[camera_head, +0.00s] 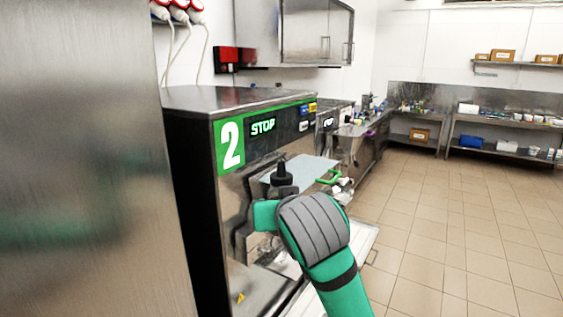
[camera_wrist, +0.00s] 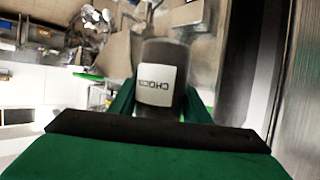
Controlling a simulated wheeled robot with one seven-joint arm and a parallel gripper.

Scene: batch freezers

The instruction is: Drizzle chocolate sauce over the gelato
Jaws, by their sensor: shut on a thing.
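My gripper (camera_wrist: 165,108) is shut on a dark bottle (camera_wrist: 165,62) with a white label reading "CHO…", the rest of the word being unclear. In the head view the bottle's black nozzle top (camera_head: 281,174) points up above my gripper, so the bottle looks about upright. My green and grey wrist hides most of the bottle there. The bottle is held in front of the batch freezer marked 2 (camera_head: 232,147), whose display reads STOP. I cannot make out the gelato in either view.
A steel panel (camera_head: 75,160) stands close on the left. Farther back are a counter with items (camera_head: 362,128) and shelving with boxes (camera_head: 500,145). A tray-like ledge (camera_head: 360,250) juts out by the freezer. The tiled floor (camera_head: 450,230) on the right is clear.

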